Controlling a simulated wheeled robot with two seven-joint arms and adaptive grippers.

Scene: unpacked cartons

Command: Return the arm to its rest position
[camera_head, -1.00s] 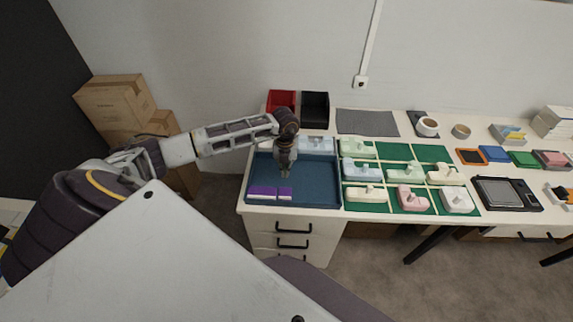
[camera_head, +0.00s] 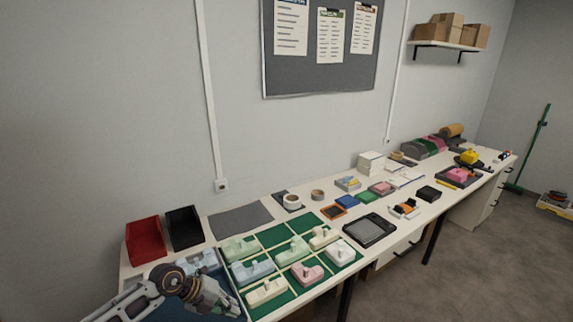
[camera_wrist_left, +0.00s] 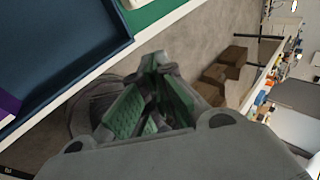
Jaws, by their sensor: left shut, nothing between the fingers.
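My left arm comes in at the bottom left of the head view. Its gripper (camera_head: 232,308) is over the right part of the dark blue tray (camera_head: 235,290), beside the green divided board. In the left wrist view the gripper's fingers (camera_wrist_left: 152,108) with green pads are together and empty. The tray (camera_wrist_left: 70,45) shows at the upper left there, with a purple piece (camera_wrist_left: 8,103) at the left edge. The fingers are seen against the floor, past the table edge. My right gripper is in neither view.
The green board (camera_head: 275,237) holds several pale moulded blocks. A red bin (camera_head: 143,240) and a black bin (camera_head: 184,228) stand behind the tray. A black scale (camera_head: 369,230) lies to the right. Cartons (camera_wrist_left: 222,70) stand on the floor under the table.

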